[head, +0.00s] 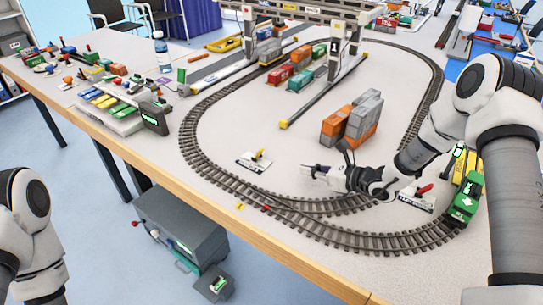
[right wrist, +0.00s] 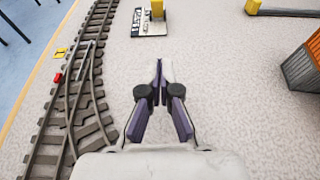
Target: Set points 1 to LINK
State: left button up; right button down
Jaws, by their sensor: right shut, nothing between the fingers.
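A lever stand with a yellow lever (head: 258,155) sits inside the track loop. Its white base (right wrist: 150,28) shows at the top of the right wrist view, its upper part cut off. A second stand with a red lever (head: 423,189) is to the right, beside my right forearm. I cannot read which stand is points 1. The track points (head: 280,203) lie along the near side of the loop; they also show in the right wrist view (right wrist: 72,100). My right gripper (head: 308,172) is shut and empty, apart from the yellow-lever stand. My left gripper is out of view.
Orange and grey containers (head: 350,122) stand beyond my right gripper. A green and yellow locomotive (head: 468,190) is on the track at right. A gantry crane (head: 333,55) spans the far track. The wooden table edge (head: 240,239) runs along the front.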

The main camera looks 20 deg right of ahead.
aim_at(283, 172)
jog(key=x, duration=0.8)
jog(key=shift+w+a+f, duration=0.1)
jog(key=shift+a, duration=0.15)
jog(key=shift+w+a+r+p, duration=0.3)
jog(key=shift+w+a+r, duration=0.1)
jog(key=shift+w+a, duration=0.35)
jog(key=shift+w+a+r+p, duration=0.25)
jog(key=shift+w+a+r, duration=0.25)
jog(key=shift+w, duration=0.45)
